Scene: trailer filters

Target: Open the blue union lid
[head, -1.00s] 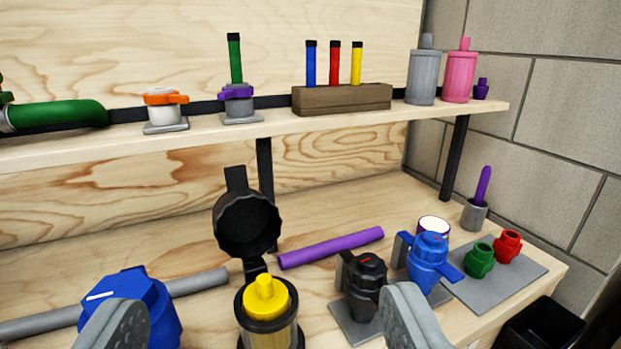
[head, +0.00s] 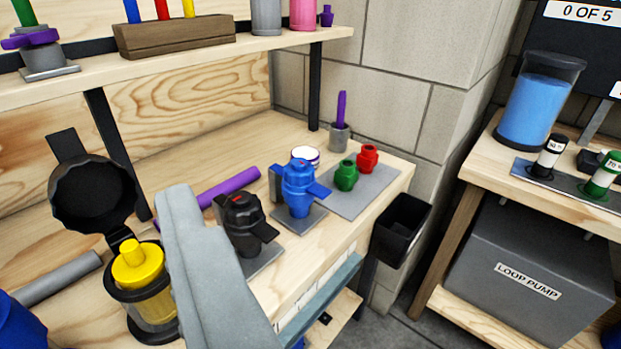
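A blue capped fitting (head: 299,190) with side handles and a small red mark on top stands upright on a grey plate on the bench, right of centre. A second, larger blue part (head: 18,325) is cut off at the lower left edge. I cannot tell which of the two the task means by the blue union lid. My gripper (head: 178,200) shows as one grey finger shape rising from the bottom, left of and apart from the blue fitting. Its fingers cannot be told apart, so their opening is unclear. Nothing held is visible.
A black fitting (head: 243,224) stands between my gripper and the blue fitting. Green (head: 346,176) and red (head: 368,158) fittings stand to the right. A yellow filter in a clear housing (head: 140,277), its black lid raised, is at left. A black bin (head: 400,231) hangs off the bench's right end.

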